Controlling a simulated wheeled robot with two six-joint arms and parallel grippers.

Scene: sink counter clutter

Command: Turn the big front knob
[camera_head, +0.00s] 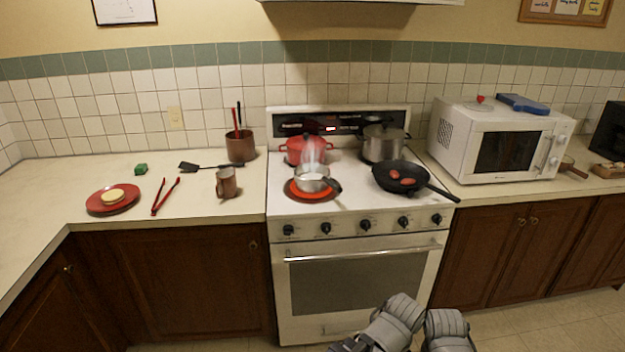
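The white stove (300,256) stands in the middle. Its front panel has a row of several black knobs. The far-left knob (288,229), second knob (325,227), middle knob (364,224), fourth knob (402,221) and far-right knob (436,218) look alike in size; I cannot tell which one is biggest or how each is turned. Grey links of my own arms show at the bottom edge, below and in front of the oven door. Neither gripper can be made out, and nothing touches the knobs.
A small steaming pot (311,184) sits on the glowing front-left burner (293,191). A black frying pan (390,183) has its handle reaching past the right front. The oven handle (365,253) juts out below the knobs. The floor right of the stove is clear.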

